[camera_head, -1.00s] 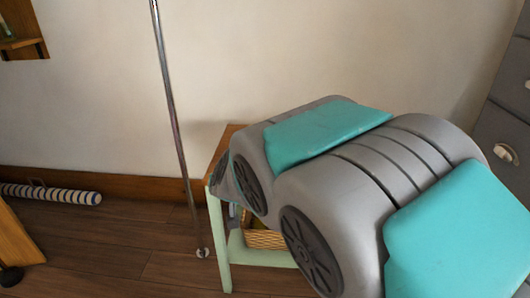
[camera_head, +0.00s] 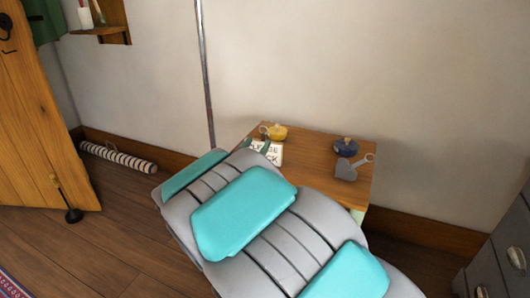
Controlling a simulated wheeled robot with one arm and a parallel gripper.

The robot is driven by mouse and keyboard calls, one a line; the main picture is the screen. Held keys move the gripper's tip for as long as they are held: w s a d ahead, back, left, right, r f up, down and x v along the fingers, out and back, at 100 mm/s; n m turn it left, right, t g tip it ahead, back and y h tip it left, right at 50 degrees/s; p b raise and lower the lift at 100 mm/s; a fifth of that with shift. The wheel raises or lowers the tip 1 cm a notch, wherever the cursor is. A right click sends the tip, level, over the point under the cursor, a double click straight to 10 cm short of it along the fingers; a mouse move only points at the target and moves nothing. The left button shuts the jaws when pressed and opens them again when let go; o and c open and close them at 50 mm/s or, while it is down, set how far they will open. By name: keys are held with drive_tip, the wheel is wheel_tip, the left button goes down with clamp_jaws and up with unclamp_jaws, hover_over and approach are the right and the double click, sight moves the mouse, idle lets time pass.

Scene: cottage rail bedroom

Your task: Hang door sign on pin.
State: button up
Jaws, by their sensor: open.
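A white sign (camera_head: 272,153) with dark lettering, partly hidden by my arm, lies on the wooden top of a small table (camera_head: 315,160). A grey tag (camera_head: 346,172) with a ring at its end lies at the table's right side. The wooden door (camera_head: 35,120) stands at the left, with dark metal fittings (camera_head: 8,32) near its top; I cannot tell whether one is the pin. My gripper (camera_head: 256,144) is mostly hidden behind my arm; two dark green tips, which look like its fingers, show apart beside the white sign. I see nothing held.
A small yellow item (camera_head: 278,132) and a dark blue item (camera_head: 346,147) stand on the table. A vertical metal pole (camera_head: 204,70) rises behind it. A striped roll (camera_head: 118,157) lies by the wall. Grey drawers (camera_head: 505,250) stand right.

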sight(263, 136)
drive_tip(key=shift+p+x, duration=0.3)
drive_tip(key=shift+x, duration=2.55)
drive_tip(key=shift+r, duration=0.1)
drive_tip(key=shift+c, duration=0.2)
clamp_jaws()
